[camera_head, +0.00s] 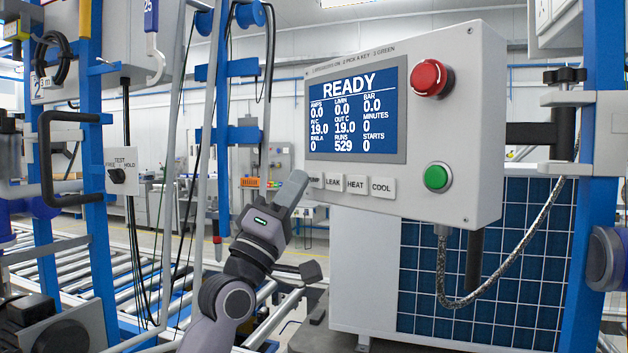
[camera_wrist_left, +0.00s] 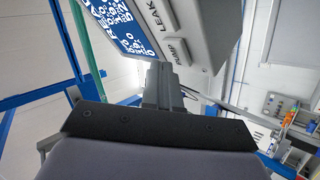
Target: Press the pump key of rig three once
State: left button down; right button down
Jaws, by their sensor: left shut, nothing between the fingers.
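A light grey control box (camera_head: 480,130) fills the upper right of the head view, its screen (camera_head: 357,112) reading READY. Along its lower edge run the pump key (camera_head: 317,181), leak key (camera_head: 333,182), heat key (camera_head: 356,185) and cool key (camera_head: 382,187). My left gripper (camera_head: 296,180) is shut and empty, fingertips up at the pump key, hiding its left part. In the left wrist view the pump key (camera_wrist_left: 180,52) shows just beyond the shut fingertips (camera_wrist_left: 158,66); I cannot tell whether they touch. My right gripper is out of view. No rig number is readable on this box.
A red mushroom button (camera_head: 430,78) and a green button (camera_head: 437,177) sit on the same panel. A braided cable (camera_head: 470,303) hangs below the box. Blue posts (camera_head: 90,200) and a roller conveyor (camera_head: 60,270) stand at left.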

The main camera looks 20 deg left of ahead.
pick_arm(q)
jog(key=shift+w+d, duration=0.15)
jog(key=shift+w, duration=0.1)
jog(key=shift+w+d, duration=0.2)
jog(key=shift+w, duration=0.2)
dwell(0.9)
jog(key=shift+s+a, duration=0.35)
jog(key=shift+s, duration=0.45)
jog(key=s, duration=0.1)
jog(key=s+a+p, duration=0.1)
jog(key=s, duration=0.1)
jog(key=s+a, duration=0.1)
jog(key=shift+s+a, duration=0.15)
jog(key=shift+s, duration=0.1)
dwell(0.7)
